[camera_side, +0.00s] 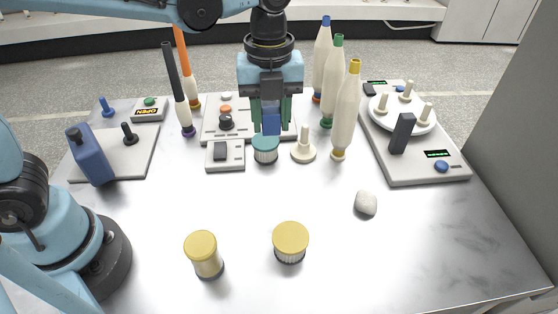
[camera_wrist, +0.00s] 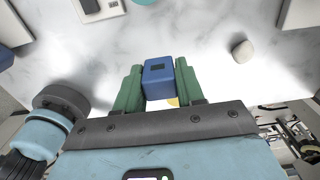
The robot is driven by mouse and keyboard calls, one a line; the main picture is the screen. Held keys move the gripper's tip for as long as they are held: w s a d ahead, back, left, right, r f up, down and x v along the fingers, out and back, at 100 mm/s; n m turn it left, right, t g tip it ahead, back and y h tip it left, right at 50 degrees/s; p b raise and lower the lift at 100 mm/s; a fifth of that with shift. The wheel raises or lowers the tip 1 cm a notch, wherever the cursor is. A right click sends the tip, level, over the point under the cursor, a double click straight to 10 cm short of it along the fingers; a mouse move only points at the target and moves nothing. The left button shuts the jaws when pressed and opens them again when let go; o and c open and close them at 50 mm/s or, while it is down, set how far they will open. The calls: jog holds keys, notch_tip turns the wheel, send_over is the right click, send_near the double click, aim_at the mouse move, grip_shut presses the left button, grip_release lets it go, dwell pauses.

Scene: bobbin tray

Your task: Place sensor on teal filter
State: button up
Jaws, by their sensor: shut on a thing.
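My gripper (camera_side: 271,118) has green fingers, which also show in the wrist view (camera_wrist: 158,88). It is shut on a blue block, likely the sensor (camera_side: 271,125), with a dark patch on its face in the wrist view (camera_wrist: 158,79). The teal filter (camera_side: 265,143) is a short jar with a teal lid, standing upright on the table. In the side view the block's lower end shows right at the far edge of the teal lid. Whether they touch I cannot tell. In the wrist view only a sliver of teal (camera_wrist: 143,2) shows at the top edge.
Yellow-lidded jars (camera_side: 290,240) (camera_side: 204,246) stand in front. A small switch box (camera_side: 225,154) and cream peg (camera_side: 304,148) flank the teal filter. Tall bobbins (camera_side: 347,110) stand right of my gripper. A grey stone (camera_side: 366,203) lies right.

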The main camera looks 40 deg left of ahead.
send_over(265, 140)
notch_tip(265, 140, down, 6)
jog(key=shift+r, duration=0.2)
jog(key=shift+f, duration=1.9)
jog(key=shift+f, duration=0.15)
jog(key=o, duration=1)
notch_tip(265, 140, up, 12)
jog(key=s+a+f+n+t, duration=0.1)
jog(key=s+n, duration=0.3)
jog(key=n, duration=0.5)
jog(key=s+a+f+n+t, duration=0.1)
jog(key=s+a+n+t, duration=0.2)
jog(key=n, duration=0.6)
jog(key=s+a+f+n+t, duration=0.1)
jog(key=s+a+n+t, duration=0.1)
jog(key=s+n, duration=0.3)
jog(key=shift+f+n+t, duration=0.2)
jog(key=shift+n+t, duration=0.4)
jog(key=shift+n, duration=1.4)
